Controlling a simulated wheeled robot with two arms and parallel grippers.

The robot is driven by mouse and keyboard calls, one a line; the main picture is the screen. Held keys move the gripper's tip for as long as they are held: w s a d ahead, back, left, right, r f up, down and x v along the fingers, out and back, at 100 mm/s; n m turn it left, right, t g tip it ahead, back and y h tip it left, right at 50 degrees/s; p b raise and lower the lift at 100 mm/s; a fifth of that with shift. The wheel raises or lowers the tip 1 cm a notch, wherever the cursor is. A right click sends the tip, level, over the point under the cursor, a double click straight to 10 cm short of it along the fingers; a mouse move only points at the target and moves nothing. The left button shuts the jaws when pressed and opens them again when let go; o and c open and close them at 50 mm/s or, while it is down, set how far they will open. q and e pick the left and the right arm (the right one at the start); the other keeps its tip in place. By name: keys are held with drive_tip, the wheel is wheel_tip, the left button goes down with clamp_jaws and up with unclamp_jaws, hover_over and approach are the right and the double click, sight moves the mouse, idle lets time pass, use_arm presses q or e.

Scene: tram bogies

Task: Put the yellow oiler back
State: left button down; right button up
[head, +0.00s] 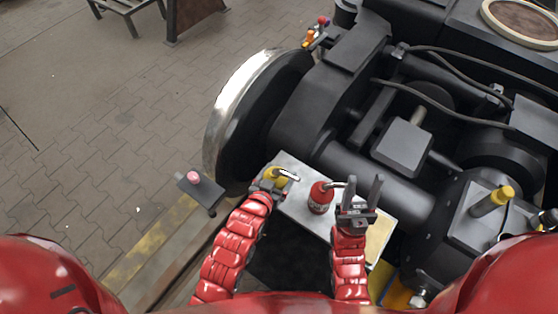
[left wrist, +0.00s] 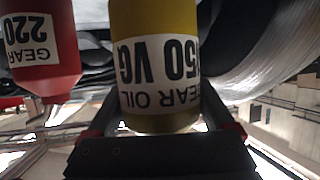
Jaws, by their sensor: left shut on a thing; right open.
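The yellow oiler (head: 271,173) is at the left end of a light metal plate (head: 290,165) beside the wheel. My left gripper (head: 268,182) is shut on it. In the left wrist view the yellow oiler (left wrist: 143,60) fills the middle, its label reading gear oil and 150 VG upside down, between the fingers of the left gripper (left wrist: 160,125). Whether its base touches the plate is hidden. A red oiler (head: 320,197) stands to its right on the plate and also shows in the left wrist view (left wrist: 42,50). My right gripper (head: 360,195) is open and empty, right of the red oiler.
A large steel-rimmed wheel (head: 225,115) stands behind and left of the plate. The dark bogie frame (head: 350,110) with hoses fills the right. A small dark stand (head: 200,193) with a pink knob is at left. A yellow-capped part (head: 493,202) sticks up at right.

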use_arm(q)
drive_tip(key=shift+w+d+f+b, duration=0.15)
drive_tip(key=shift+w+f, duration=0.55)
drive_tip(key=shift+w, duration=0.75)
drive_tip(key=shift+w+a+f+b, duration=0.15)
drive_tip(key=shift+w+f, duration=0.55)
drive_tip(key=shift+w, duration=0.8)
drive_tip(key=shift+w+d+f+b, duration=0.15)
drive_tip(key=shift+w+f, duration=0.55)
drive_tip(key=shift+w, duration=0.75)
drive_tip(key=shift+f, duration=0.1)
